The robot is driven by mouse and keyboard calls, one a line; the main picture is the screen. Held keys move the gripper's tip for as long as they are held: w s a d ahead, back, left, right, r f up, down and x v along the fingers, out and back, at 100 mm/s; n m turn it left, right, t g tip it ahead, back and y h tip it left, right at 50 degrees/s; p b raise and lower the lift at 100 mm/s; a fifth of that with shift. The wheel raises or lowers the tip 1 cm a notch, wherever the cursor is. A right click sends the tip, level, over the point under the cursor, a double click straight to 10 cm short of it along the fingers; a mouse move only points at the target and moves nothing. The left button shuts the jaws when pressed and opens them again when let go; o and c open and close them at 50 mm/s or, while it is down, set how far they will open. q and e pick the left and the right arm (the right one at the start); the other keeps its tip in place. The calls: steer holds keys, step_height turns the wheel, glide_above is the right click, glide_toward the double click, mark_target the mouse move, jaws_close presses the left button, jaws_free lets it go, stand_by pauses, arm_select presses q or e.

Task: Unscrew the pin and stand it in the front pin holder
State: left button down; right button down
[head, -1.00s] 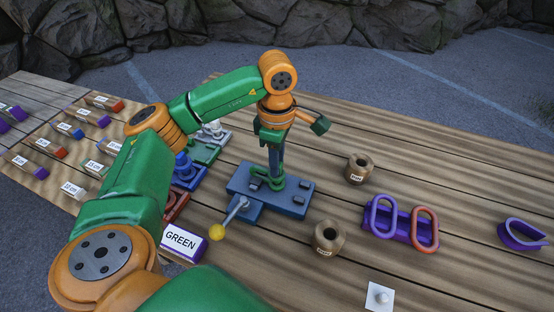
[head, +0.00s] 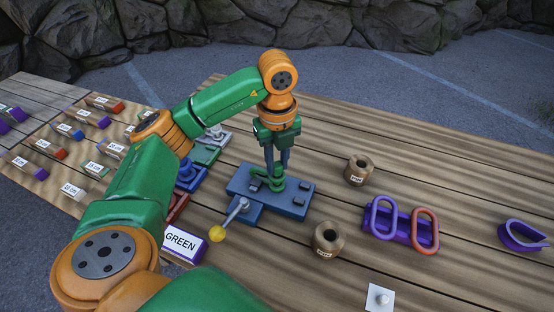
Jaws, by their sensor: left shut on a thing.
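My left gripper (head: 276,170) points straight down over the blue fixture (head: 300,207), its two dark fingers shut at the top of a green piece (head: 270,182) that sits on the fixture. The pin between the fingertips is mostly hidden, so I cannot tell how far it is screwed in. Two round wooden pin holders with labels stand to the right, the nearer one (head: 328,238) and the farther one (head: 358,169). Both show a dark hole on top and look empty. My right gripper is not in view.
A lever with a yellow knob (head: 217,235) sticks out at the fixture's front left. A purple rack (head: 400,228) with a purple and an orange link stands right. A GREEN label block (head: 183,245) lies left. A white plate (head: 380,297) is at the front.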

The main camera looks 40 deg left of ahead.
arm_select(q)
steer(key=n, duration=0.8)
steer(key=shift+n, duration=0.4)
steer(key=shift+r, duration=0.25)
steer(key=m, duration=0.4)
steer(key=shift+m, duration=0.7)
steer(key=shift+r+p, duration=0.1)
steer(key=shift+p, duration=0.25)
step_height(320, 180, up, 6)
steer(key=p, duration=0.5)
